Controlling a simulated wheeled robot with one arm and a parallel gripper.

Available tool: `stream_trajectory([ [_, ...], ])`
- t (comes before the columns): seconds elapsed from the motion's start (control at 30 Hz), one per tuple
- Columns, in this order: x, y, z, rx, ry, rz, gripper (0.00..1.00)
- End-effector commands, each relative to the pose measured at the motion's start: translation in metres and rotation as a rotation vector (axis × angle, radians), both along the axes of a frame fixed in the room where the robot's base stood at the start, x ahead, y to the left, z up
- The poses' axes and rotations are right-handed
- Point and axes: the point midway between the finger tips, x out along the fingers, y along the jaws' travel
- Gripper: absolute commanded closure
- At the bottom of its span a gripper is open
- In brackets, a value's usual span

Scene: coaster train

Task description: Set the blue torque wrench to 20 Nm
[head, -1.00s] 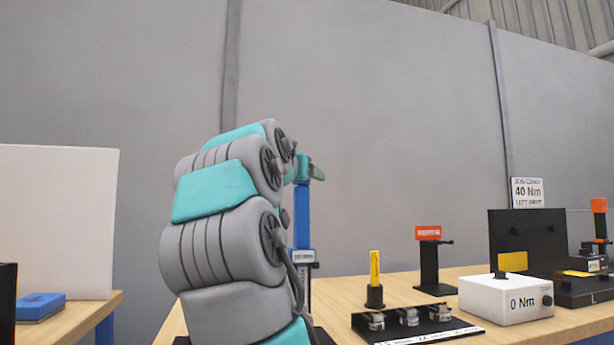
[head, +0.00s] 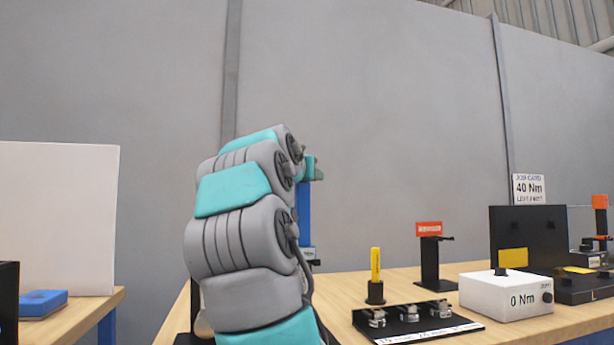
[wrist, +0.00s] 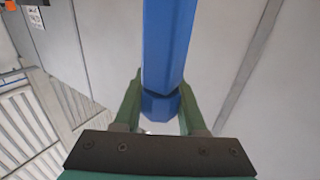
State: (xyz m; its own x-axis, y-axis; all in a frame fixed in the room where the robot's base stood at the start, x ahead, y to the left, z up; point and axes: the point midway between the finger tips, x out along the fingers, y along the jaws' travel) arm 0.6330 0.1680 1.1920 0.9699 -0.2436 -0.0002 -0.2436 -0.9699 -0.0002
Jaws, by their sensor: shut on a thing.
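The blue torque wrench (head: 304,216) stands upright behind my arm in the head view, with its lower part and scale largely hidden. In the wrist view the blue wrench body (wrist: 167,45) runs up from between my fingers, with a dark groove above a short blue end piece (wrist: 160,105). My gripper (wrist: 160,103) is shut on that end piece, one green finger on each side. It also shows partly in the head view (head: 312,169). The wrench's setting cannot be read. A white box (head: 490,297) with a knob reads "0 Nm". A sign (head: 528,188) shows "40 Nm".
On the wooden bench (head: 400,282) are a yellow-handled tool (head: 375,265), a black tray (head: 418,324) with several metal pieces, a black stand (head: 431,264) with an orange label and a black panel (head: 525,235). A blue block (head: 42,302) lies on the left table.

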Motion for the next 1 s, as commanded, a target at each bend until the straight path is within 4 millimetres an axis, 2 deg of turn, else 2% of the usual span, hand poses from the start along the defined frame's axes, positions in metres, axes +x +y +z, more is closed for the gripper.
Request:
stream_trajectory([
  [0.03,0.0000,0.0002,-0.0001,0.000,0.000,0.000,0.88],
  [0.13,0.0000,0.0002,-0.0001,0.000,0.000,0.000,0.99],
  [0.17,0.0000,0.0002,-0.0001,0.000,0.000,0.000,1.00],
  [0.63,0.0004,0.0008,-0.0021,0.002,-0.001,0.059,1.00],
  [1.0,-0.0009,0.0078,-0.0031,0.004,-0.001,0.336,1.00],
])
